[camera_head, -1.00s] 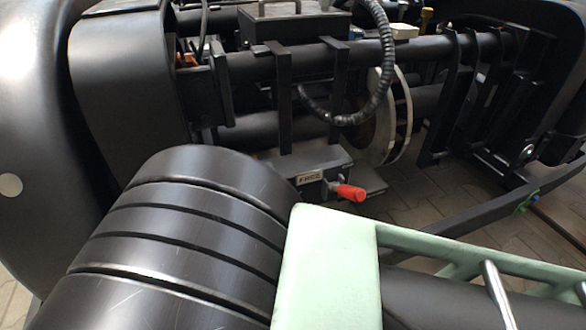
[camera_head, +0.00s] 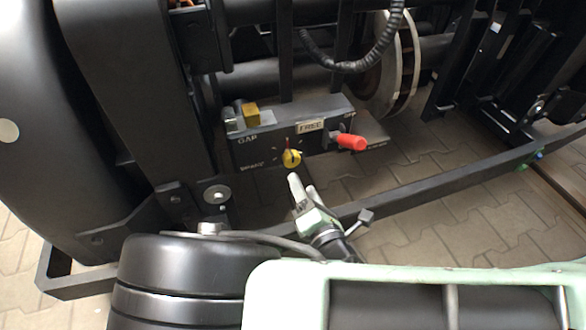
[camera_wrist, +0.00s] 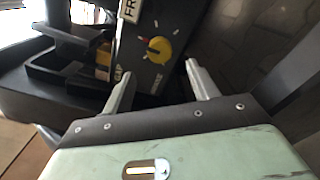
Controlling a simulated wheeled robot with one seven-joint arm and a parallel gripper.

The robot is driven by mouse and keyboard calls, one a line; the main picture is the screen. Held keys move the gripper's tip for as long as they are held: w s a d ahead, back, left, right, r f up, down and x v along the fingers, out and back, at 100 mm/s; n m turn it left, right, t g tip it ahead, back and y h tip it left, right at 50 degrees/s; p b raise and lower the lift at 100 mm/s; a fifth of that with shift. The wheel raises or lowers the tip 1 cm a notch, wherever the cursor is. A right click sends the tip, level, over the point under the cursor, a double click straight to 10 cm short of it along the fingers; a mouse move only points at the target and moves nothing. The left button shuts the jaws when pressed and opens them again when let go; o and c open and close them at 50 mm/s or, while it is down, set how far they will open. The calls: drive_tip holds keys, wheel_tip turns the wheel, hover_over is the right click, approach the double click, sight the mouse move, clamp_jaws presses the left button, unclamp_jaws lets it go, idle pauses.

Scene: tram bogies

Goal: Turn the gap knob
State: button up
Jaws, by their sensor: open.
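The gap knob (camera_head: 291,158) is a small round yellow knob on the front of a dark box (camera_head: 262,150) labelled GAP. It also shows in the wrist view (camera_wrist: 159,49), with its pointer toward the left there. My gripper (camera_head: 302,188) is in front of and a little below the knob in the head view. In the wrist view my gripper (camera_wrist: 160,75) has its two pale fingers spread apart with nothing between them. The knob is beyond the fingertips, roughly midway between them. I see no contact with the knob.
A red handle (camera_head: 351,142) sticks out to the right of the knob, beside a FREE label (camera_head: 311,126). A yellow block (camera_head: 251,115) sits on top of the box. A brake disc (camera_head: 395,70) stands behind.

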sight(292, 163)
drive_tip(key=b+x, duration=0.3)
drive_tip(key=x, duration=0.5)
drive_tip(key=shift+w, duration=0.1)
drive_tip(key=c, duration=1)
